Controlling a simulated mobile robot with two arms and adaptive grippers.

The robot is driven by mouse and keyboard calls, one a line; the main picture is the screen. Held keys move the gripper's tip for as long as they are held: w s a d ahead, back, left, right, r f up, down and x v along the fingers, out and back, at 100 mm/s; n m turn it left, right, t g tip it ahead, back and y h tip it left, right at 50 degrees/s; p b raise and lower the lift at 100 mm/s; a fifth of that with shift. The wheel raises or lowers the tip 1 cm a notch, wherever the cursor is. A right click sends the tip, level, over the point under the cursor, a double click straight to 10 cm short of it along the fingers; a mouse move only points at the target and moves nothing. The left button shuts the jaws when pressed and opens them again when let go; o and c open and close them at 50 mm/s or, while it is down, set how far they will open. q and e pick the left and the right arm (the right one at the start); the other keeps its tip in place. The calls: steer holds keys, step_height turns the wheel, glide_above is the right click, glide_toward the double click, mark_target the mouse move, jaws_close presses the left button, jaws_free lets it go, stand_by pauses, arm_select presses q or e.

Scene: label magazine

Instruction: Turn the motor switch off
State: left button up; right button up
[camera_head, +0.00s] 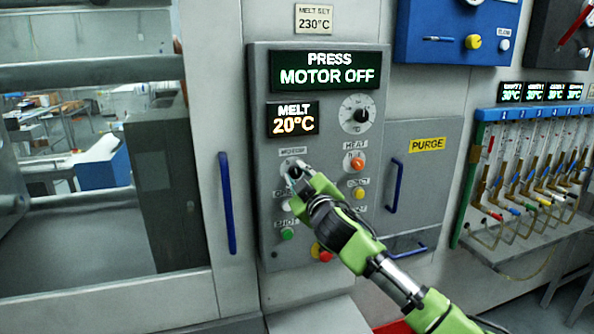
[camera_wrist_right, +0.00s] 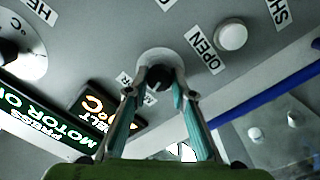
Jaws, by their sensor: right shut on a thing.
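The motor switch (camera_head: 289,164) is on the grey control panel (camera_head: 262,200), under the label at the upper left of the button area. My right gripper (camera_head: 296,171) is at it and partly covers it. In the right wrist view the switch is a dark knob (camera_wrist_right: 158,77) on a pale round plate, between the fingertips of my right gripper (camera_wrist_right: 158,90), which is shut on it. The status display (camera_head: 325,70) reads PRESS MOTOR OFF. The melt display (camera_head: 292,118) reads 20°C. My left gripper is not in view.
A heat knob (camera_head: 354,162), a yellow button (camera_head: 358,193), a green button (camera_head: 287,233) and a red stop button (camera_head: 324,254) are near my arm. A dial (camera_head: 357,114) is above them. Blue handles (camera_head: 227,203) (camera_head: 395,185) stand out on both sides.

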steer(key=shift+n+p, duration=0.75)
steer(key=shift+n, duration=1.25)
steer(key=shift+o, duration=0.2)
steer(key=shift+f, duration=0.1)
steer(key=shift+c, duration=0.2)
steer(key=o, duration=1.1)
steer(key=shift+o, duration=0.2)
steer(key=v, duration=1.2)
